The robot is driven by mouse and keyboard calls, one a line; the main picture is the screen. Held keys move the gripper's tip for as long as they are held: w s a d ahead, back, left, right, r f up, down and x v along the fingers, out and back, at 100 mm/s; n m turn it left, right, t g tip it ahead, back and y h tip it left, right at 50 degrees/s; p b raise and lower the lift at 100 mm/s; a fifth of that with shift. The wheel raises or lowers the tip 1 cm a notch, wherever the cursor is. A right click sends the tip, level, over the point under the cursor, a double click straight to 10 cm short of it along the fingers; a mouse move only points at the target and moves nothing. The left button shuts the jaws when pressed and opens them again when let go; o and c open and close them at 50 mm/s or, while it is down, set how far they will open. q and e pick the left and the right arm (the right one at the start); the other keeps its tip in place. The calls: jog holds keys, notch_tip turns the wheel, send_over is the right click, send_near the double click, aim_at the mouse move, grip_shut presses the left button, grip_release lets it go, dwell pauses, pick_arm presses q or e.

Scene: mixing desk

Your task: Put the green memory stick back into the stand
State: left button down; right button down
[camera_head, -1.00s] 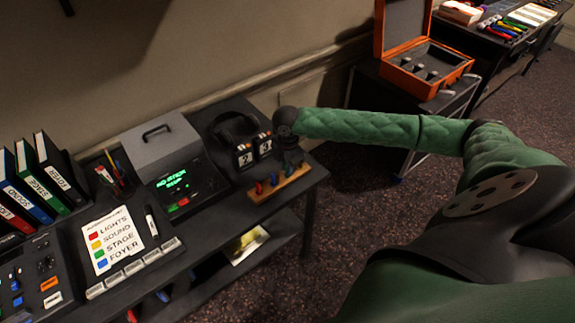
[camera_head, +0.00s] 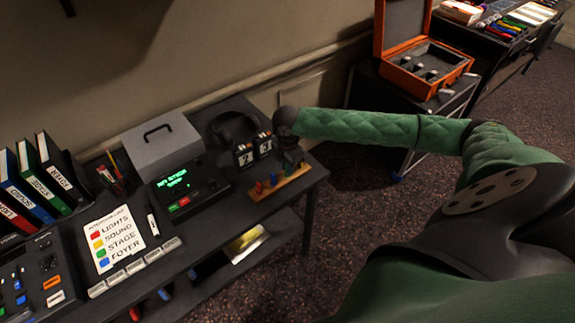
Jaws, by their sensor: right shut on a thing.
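The stand (camera_head: 282,186) is a light wooden strip at the right front corner of the desk. A red memory stick (camera_head: 259,188) and a blue memory stick (camera_head: 273,179) stand upright in it. My right gripper (camera_head: 291,166) points down over the stand's right end, shut on the green memory stick. The stick is almost wholly hidden by the dark fingers, so I cannot tell whether its lower end is in a slot. My left gripper is not in view.
Two flip-number blocks (camera_head: 244,155) and black headphones (camera_head: 234,131) stand just behind the stand. A device with a green-lit display (camera_head: 178,184) is to the left. The desk's right edge is close to the stand. An orange case (camera_head: 428,66) stands farther back.

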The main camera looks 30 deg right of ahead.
jog(key=shift+p, duration=0.4)
jog(key=shift+f, duration=0.5)
dwell(0.4)
jog(key=c, duration=1.3)
grip_release()
notch_tip(320, 180, up, 6)
jog(key=shift+r+b, duration=0.15)
jog(key=shift+b, duration=0.95)
jog(key=shift+r, duration=0.75)
